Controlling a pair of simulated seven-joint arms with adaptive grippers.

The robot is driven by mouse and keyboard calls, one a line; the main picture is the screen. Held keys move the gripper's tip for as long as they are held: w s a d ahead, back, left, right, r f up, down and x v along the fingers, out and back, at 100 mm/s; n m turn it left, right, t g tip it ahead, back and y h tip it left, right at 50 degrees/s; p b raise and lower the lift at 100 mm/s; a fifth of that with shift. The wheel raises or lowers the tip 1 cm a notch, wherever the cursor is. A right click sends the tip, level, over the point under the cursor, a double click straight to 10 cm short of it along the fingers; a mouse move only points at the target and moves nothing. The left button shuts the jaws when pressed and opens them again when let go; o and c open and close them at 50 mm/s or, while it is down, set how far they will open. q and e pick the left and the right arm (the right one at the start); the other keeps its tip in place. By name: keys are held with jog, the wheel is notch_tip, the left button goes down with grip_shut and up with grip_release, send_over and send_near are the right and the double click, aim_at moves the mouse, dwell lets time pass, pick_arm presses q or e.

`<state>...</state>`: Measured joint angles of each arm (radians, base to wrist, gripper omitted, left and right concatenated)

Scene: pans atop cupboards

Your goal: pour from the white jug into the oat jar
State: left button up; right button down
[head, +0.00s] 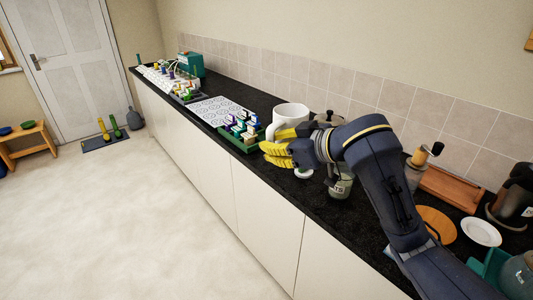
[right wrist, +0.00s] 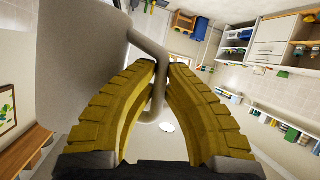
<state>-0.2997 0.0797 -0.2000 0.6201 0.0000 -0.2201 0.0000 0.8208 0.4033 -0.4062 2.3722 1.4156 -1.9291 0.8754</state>
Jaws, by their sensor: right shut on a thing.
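The white jug (head: 291,115) stands out near the middle of the head view, and looks upright. My right gripper (head: 277,148), with yellow fingers, is shut on the jug's handle. In the right wrist view the handle (right wrist: 147,45) passes between the yellow fingertips (right wrist: 161,75), and the jug's body (right wrist: 82,65) fills the left side. I cannot tell whether the jug touches the counter. The oat jar (head: 341,187), clear glass with a label ending in "TS", stands on the counter below my right wrist, partly hidden by it. My left gripper is not in view.
A small white round thing (head: 303,173) lies left of the jar. A green tray of coloured pieces (head: 239,141) and a white sheet with circles (head: 213,110) lie left of the jug. A wooden disc (head: 437,224) and white plate (head: 481,232) lie to the right. The tiled wall runs behind.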

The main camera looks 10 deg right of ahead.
jog(key=w+a+f+m+t+h, duration=0.2)
jog(key=a+f+m+t+h, duration=0.1)
jog(key=a+f+m+h, duration=0.3)
jog(key=shift+w+a+m+h, duration=0.2)
jog(key=shift+a+m+h, duration=0.8)
jog(key=shift+a+h, duration=0.2)
